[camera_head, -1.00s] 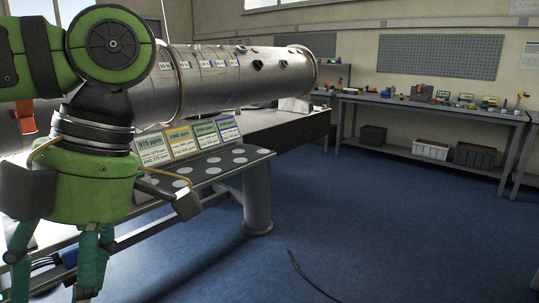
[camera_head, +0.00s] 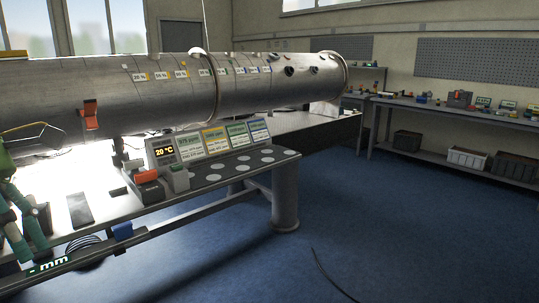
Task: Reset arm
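My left gripper (camera_head: 33,248) shows at the left edge, with green parts and two teal fingers pointing down. The fingers are apart with nothing visible between them. It hangs near the front left of the table (camera_head: 97,209), in front of the large metal pipe (camera_head: 120,85). Most of my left arm is outside the picture. My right arm and gripper are not in view.
A "20 °C" display (camera_head: 164,152), coloured ppm cards (camera_head: 215,140) and a dark phone-like slab (camera_head: 79,210) are on the table. A cable (camera_head: 335,277) lies on the otherwise clear blue floor.

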